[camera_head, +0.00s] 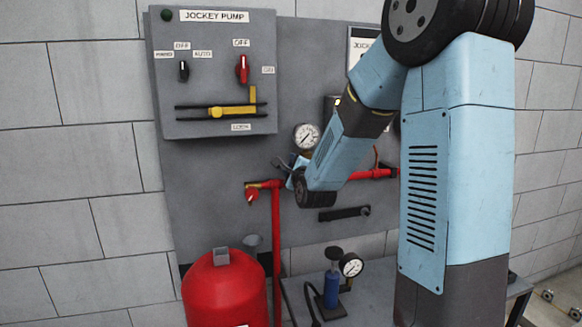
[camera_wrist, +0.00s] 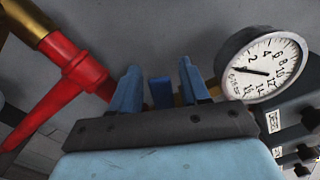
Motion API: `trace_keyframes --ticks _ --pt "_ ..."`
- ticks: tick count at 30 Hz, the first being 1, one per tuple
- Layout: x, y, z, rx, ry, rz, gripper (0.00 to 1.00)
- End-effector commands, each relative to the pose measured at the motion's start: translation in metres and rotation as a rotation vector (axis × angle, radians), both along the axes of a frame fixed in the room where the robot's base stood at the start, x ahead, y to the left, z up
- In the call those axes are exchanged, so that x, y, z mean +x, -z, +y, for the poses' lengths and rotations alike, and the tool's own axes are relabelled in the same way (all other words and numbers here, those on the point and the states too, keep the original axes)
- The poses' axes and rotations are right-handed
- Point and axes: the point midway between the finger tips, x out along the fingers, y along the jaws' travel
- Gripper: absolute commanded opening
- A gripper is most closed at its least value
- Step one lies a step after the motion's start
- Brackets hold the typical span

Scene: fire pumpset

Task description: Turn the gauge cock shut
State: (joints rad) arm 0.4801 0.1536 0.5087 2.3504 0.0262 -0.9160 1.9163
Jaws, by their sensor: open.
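The pressure gauge (camera_head: 306,136) is on the grey panel, and its white dial (camera_wrist: 265,66) is at the right in the wrist view. My gripper (camera_wrist: 159,72) is open, its two blue fingers pointing at the panel beside the gauge. A small blue piece (camera_wrist: 161,92), which looks like the gauge cock's handle, shows between the fingers with a gap on each side. Brass shows behind the right finger. I cannot tell whether either finger touches the piece. In the head view my wrist hides most of the cock.
A brass valve with a red lever (camera_head: 252,194) is left of my gripper; the lever (camera_wrist: 72,82) is close in the wrist view. A red pipe (camera_head: 276,240), a red tank (camera_head: 224,290) and a bench gauge (camera_head: 351,265) are below. The jockey pump box (camera_head: 215,85) is upper left.

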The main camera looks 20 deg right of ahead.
Motion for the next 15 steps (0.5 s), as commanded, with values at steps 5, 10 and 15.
trace_keyframes --ticks 5,10,15 --pt "-0.0001 0.0 -0.0025 0.0 0.004 -0.001 0.3" --pt "-0.0001 0.0 -0.0031 0.0 0.004 0.0 0.14" --pt "-0.0002 0.0001 -0.0033 0.0 0.004 0.001 0.0"
